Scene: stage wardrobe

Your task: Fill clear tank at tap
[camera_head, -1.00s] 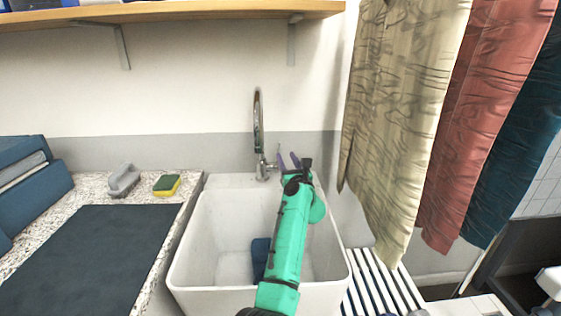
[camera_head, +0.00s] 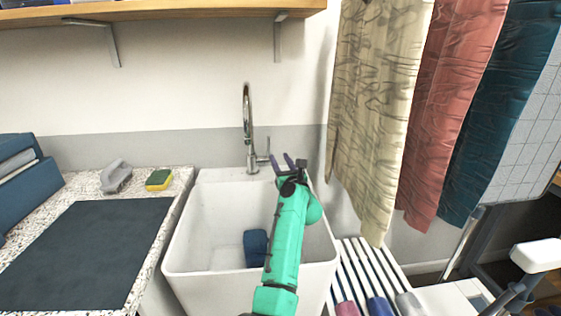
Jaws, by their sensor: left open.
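The chrome tap (camera_head: 247,125) stands at the back of the white sink (camera_head: 178,245), with a small lever (camera_head: 263,159) on its right side. I see no water running from it. My left gripper (camera_head: 283,160) is open and empty, with its two purple fingers pointing up just right of the lever. I cannot tell whether they touch it. A dark blue block-like thing (camera_head: 256,248) sits in the sink, partly behind my green left arm. A pale patch beside it may be the clear tank, but I cannot tell. My right gripper is not in view.
A speckled counter (camera_head: 180,180) with a dark mat (camera_head: 85,245), a grey brush (camera_head: 115,177) and a yellow-green sponge (camera_head: 159,180) lies left of the sink. A white slatted rack (camera_head: 360,262) and hanging fabrics (camera_head: 375,110) stand right. A wooden shelf (camera_head: 160,10) runs above.

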